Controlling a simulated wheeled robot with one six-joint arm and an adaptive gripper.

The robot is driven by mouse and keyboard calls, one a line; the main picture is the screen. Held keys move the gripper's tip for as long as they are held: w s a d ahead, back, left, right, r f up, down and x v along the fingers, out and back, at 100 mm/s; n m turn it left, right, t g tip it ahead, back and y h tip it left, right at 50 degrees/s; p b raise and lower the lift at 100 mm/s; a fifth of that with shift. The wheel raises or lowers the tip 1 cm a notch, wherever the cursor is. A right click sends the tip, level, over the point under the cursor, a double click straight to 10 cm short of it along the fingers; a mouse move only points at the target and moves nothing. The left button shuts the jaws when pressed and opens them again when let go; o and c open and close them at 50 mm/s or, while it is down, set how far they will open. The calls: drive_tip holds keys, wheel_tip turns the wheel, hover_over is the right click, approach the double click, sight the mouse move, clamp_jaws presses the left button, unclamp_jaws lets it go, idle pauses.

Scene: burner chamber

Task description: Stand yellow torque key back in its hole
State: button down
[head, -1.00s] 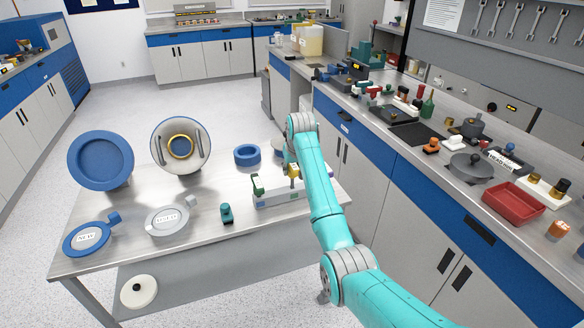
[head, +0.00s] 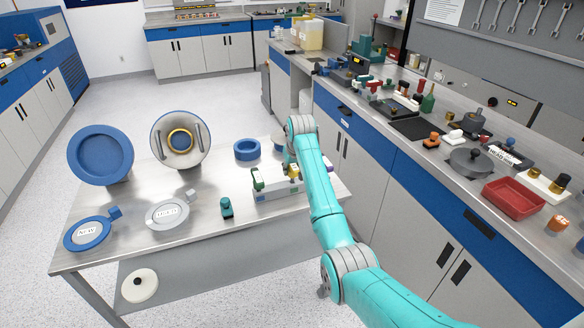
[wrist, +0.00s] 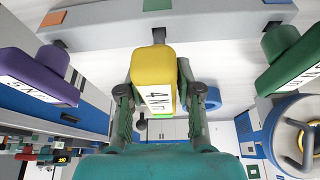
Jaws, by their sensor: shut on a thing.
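In the wrist view the yellow torque key (wrist: 152,80), labelled 4 N·m, sits between the fingers of my gripper (wrist: 158,98), which is shut on its handle. Its short dark shaft (wrist: 158,36) points at the pale rack (wrist: 205,15). Whether the shaft tip is inside a hole or just at the rack face, I cannot tell. A purple key (wrist: 40,80) stands to the left and a green key (wrist: 290,65) to the right. In the head view the rack (head: 278,191) is on the steel table, and my arm hides most of the yellow key.
The steel table (head: 130,225) also holds a teal item (head: 226,207), a blue ring (head: 247,150), labelled blue (head: 88,233) and grey (head: 167,215) discs, and a large round flange (head: 180,142). A cluttered bench (head: 395,125) runs along the right.

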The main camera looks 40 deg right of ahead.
drive_tip(key=shift+f, duration=0.75)
drive_tip(key=c, duration=0.7)
unclamp_jaws()
drive_tip(key=v, duration=1.2)
